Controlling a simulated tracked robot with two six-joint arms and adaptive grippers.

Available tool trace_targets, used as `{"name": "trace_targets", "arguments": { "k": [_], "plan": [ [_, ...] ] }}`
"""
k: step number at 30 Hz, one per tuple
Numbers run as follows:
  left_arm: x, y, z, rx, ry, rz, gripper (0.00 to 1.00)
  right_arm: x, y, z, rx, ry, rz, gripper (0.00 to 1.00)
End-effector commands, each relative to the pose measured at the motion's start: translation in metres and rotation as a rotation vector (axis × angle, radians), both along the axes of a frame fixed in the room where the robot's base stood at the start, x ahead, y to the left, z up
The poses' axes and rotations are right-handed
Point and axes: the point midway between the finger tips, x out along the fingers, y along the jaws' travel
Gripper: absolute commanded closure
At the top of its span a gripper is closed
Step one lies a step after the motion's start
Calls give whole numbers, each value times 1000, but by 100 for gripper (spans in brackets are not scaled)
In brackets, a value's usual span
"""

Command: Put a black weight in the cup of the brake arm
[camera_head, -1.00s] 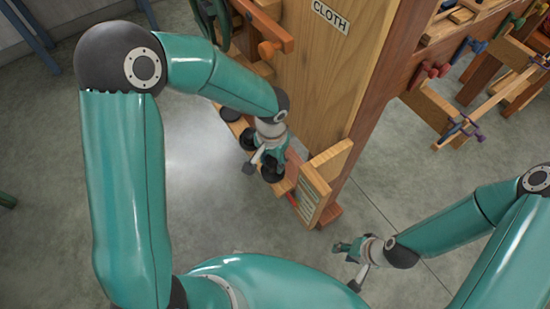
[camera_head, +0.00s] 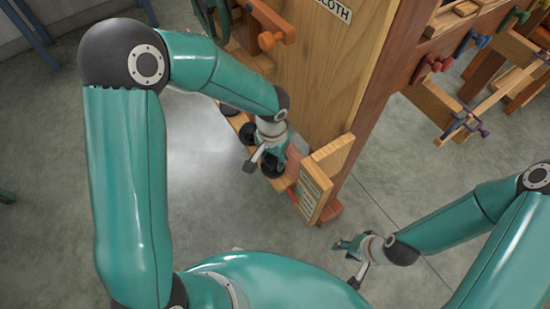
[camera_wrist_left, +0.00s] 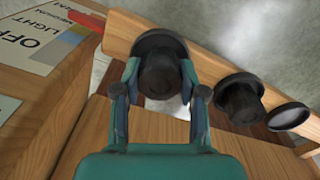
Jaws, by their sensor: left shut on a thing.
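My left gripper (camera_head: 270,152) is shut on a black weight (camera_wrist_left: 160,72), a knob-topped disc. In the left wrist view its two fingers (camera_wrist_left: 160,88) stand on either side of the knob. The weight is at the near end of a narrow wooden ledge; I cannot tell whether it still rests there. Two more black weights (camera_head: 248,134) (camera_head: 229,109) stand farther along the ledge. I cannot make out the cup of the brake arm. A red piece (camera_wrist_left: 85,20) shows beside the label board. My right gripper (camera_head: 352,258) is low at the right, away from the weights; its opening is unclear.
The label board (camera_wrist_left: 30,40) reads OFF, LIGHT and MEDIUM; it stands close beside the left gripper. A tall wooden post (camera_head: 325,75) with a CLOTH sign rises behind. An orange wooden handle (camera_head: 272,38) juts out above. Bare grey floor (camera_head: 200,190) lies in front.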

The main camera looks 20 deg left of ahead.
Motion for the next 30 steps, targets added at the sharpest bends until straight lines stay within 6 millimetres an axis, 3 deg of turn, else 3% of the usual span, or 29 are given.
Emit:
{"name": "trace_targets", "arguments": {
  "k": [5, 6, 11, 23, 30],
  "plan": [
    [1, 0, -4, -1, -2, 0, 100, 0, 0, -5, 0, 0, 0, 60],
    [1, 0, -4, -1, -2, 0, 57, 0, 0, -4, 0, 0, 0, 60],
    [0, 0, -3, 0, -1, -1, 30, 0, 0, -4, 0, 0, 0, 60],
    [0, 0, 0, 0, -1, -1, 29, 0, 0, -3, 0, 0, 0, 60],
    [1, -1, 33, -2, -6, -1, 29, 0, 0, -3, 0, 0, 0, 60]
  ]
}}
